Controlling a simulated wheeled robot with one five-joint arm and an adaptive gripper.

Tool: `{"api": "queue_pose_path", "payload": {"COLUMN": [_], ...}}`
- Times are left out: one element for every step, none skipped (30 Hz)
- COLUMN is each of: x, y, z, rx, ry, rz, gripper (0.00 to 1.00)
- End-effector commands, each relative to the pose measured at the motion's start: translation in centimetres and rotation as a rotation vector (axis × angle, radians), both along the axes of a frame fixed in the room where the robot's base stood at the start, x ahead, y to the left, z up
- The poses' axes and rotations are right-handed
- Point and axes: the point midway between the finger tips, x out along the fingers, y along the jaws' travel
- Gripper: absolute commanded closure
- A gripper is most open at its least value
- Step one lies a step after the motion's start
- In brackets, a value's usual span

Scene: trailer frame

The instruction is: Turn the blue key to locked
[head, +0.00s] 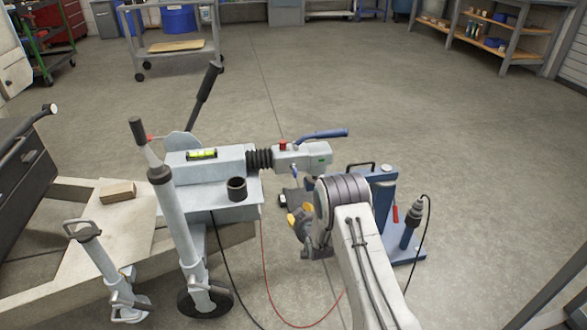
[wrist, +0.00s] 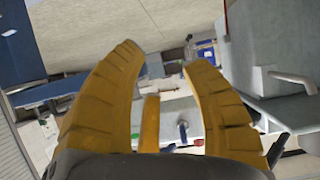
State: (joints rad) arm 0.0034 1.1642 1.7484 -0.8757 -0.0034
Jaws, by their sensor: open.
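The grey coupling head (head: 300,157) sits at the right end of the trailer drawbar in the head view, with a blue lever on top. A small blue key (head: 294,171) shows on its near side. In the wrist view a small upright blue piece (wrist: 183,131), which looks like the key, stands against a pale grey surface between my fingers, beyond their tips. My gripper (head: 298,219) is open, with yellow fingers, below and in front of the coupling head. It is empty; its fingers (wrist: 165,75) are wide apart in the wrist view. The key's exact angle is too small to tell.
A blue stand (head: 375,200) with a red-handled part is just right of my arm. The jockey wheel post (head: 178,215) and a black cup (head: 236,189) are to the left. Black and red cables hang to the floor.

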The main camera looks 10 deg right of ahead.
Motion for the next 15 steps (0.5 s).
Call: {"api": "queue_pose_path", "payload": {"x": [0.9, 1.3, 1.7, 1.9, 2.1, 2.3, 2.4, 2.5, 2.6, 2.6, 2.6, 2.7, 2.7, 2.7, 2.8], "y": [0.0, 0.0, 0.0, 0.0, 0.0, 0.0, 0.0, 0.0, 0.0, 0.0, 0.0, 0.0, 0.0, 0.0, 0.0], "z": [1.7, 2.7, 4.0, 4.8, 5.6, 6.6, 7.3, 7.9, 8.6, 9.0, 9.4, 9.8, 10.0, 10.2, 10.4], "rx": [0.001, 0.001, 0.001, 0.000, 0.001, 0.001, 0.001, 0.001, 0.001, 0.001, 0.001, 0.001, 0.001, 0.001, 0.001], "ry": [-0.079, -0.124, -0.179, -0.217, -0.253, -0.295, -0.324, -0.350, -0.380, -0.399, -0.415, -0.433, -0.443, -0.452, -0.462], "rz": [0.000, 0.000, 0.000, -0.001, -0.001, -0.001, -0.001, -0.001, -0.001, -0.001, -0.001, -0.001, -0.001, -0.001, -0.001], "gripper": [0.58, 0.58, 0.58, 0.58, 0.58, 0.58, 0.58, 0.58, 0.58, 0.58, 0.58, 0.58, 0.58, 0.58, 0.58]}}
